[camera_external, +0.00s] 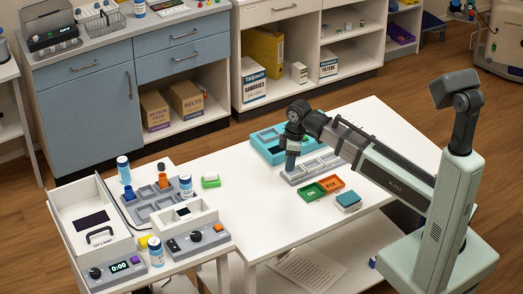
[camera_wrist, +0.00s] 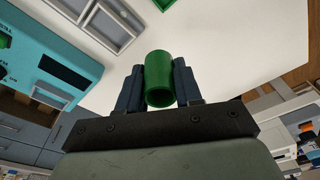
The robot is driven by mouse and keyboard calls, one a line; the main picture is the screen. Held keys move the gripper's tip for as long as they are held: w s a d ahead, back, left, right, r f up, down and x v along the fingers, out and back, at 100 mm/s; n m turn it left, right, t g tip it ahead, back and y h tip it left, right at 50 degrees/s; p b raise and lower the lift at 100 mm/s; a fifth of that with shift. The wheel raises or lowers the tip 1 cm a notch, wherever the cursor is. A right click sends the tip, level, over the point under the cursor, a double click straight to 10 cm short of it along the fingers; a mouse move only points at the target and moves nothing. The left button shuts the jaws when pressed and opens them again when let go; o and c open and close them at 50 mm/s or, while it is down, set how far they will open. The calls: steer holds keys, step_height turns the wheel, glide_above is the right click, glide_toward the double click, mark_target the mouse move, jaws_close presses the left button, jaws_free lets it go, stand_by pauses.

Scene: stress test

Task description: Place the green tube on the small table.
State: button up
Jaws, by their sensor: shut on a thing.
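The green tube (camera_wrist: 158,78) is held between the two dark fingers of my gripper (camera_wrist: 158,85) in the wrist view, with its open end toward the camera. In the external view my gripper (camera_external: 291,160) points down above the white table (camera_external: 245,225), by the grey compartment tray; the tube cannot be made out there. A smaller white table (camera_external: 215,272) with devices on it stands at the left. I cannot tell for sure which table is the small one.
A teal case (camera_external: 262,150), a grey compartment tray (camera_external: 312,168), green and orange bins (camera_external: 322,188) and a teal-topped block (camera_external: 348,201) are around my gripper. The smaller table is crowded with a grey rack (camera_external: 158,205), bottles (camera_external: 124,170) and boxes. The white table's front left is clear.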

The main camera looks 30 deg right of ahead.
mark_target(289, 192)
steer(key=n, duration=0.2)
steer(key=s+n, duration=0.1)
steer(key=n, duration=0.2)
steer(key=shift+g, duration=0.3)
steer(key=shift+f+n, duration=0.15)
steer(key=shift+n, duration=0.15)
steer(key=shift+f, duration=4.85)
steer(key=shift+f, duration=0.15)
steer(key=o, duration=1)
steer(key=r, duration=0.4)
steer(key=d+r, duration=0.1)
steer(key=r, duration=0.6)
steer(key=shift+d+r, duration=0.2)
steer(key=shift+r, duration=0.15)
steer(key=shift+o, duration=0.4)
steer(key=shift+r, duration=0.25)
